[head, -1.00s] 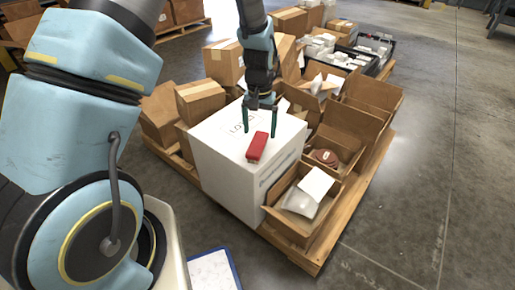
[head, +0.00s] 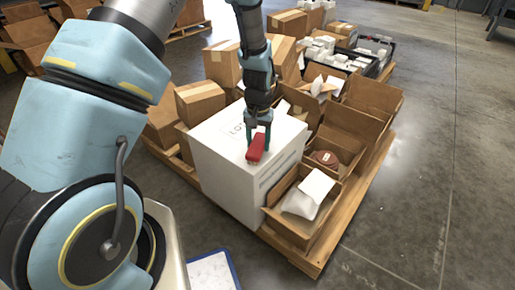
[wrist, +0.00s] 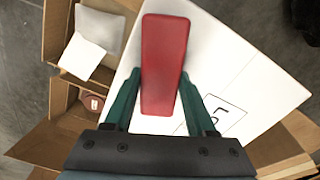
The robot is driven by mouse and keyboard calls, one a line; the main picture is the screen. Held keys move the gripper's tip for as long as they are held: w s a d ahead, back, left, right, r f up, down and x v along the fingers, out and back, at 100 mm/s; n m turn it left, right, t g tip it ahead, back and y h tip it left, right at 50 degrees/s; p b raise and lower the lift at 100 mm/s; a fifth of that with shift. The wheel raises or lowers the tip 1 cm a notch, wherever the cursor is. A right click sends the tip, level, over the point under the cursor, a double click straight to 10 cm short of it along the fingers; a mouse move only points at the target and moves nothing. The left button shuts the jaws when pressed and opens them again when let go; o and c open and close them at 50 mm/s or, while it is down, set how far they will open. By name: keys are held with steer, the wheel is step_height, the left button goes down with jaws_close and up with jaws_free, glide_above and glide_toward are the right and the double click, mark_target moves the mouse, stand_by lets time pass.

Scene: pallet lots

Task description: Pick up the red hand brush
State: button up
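The red hand brush (head: 256,149) lies on top of a large white box (head: 233,180). In the wrist view the brush (wrist: 164,65) runs lengthwise away from me between my two green fingers. My gripper (head: 258,140) is low over the box top with one finger on each side of the brush. In the wrist view my gripper (wrist: 160,78) has its fingertips against the brush's long sides, with no clear gap. The brush looks still level on the box. Its underside is hidden.
The white box stands on a wooden pallet (head: 318,258) among open and closed cardboard boxes. An open carton (head: 290,228) with white paper is close at the right. A clipboard (head: 212,272) is at the bottom. The floor at the right is clear.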

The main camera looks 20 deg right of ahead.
mark_target(258, 142)
jaws_close()
steer(key=shift+r, duration=0.15)
step_height(258, 142, up, 10)
steer(key=shift+f+p, duration=0.1)
steer(key=shift+p, duration=0.55)
